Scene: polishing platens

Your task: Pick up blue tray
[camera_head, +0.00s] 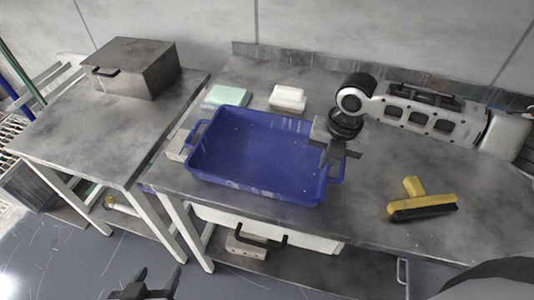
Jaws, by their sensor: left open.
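The blue tray (255,152) lies flat on the grey metal worktable. It looks empty, with a handle at its left end and one at its right end. My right gripper (337,157) points down at the tray's right end, close by the right handle. It covers part of the rim there, and I cannot tell whether its fingers are around the handle or only beside it. My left gripper (146,288) is open at the bottom edge of the picture, in front of the tables and well away from the tray. Only its tip shows.
A green block (226,96) and a white block (288,98) lie behind the tray, and a pale block (178,147) is at its left end. A yellow and black brush (424,204) lies to the right. A metal box (137,68) stands on the left table.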

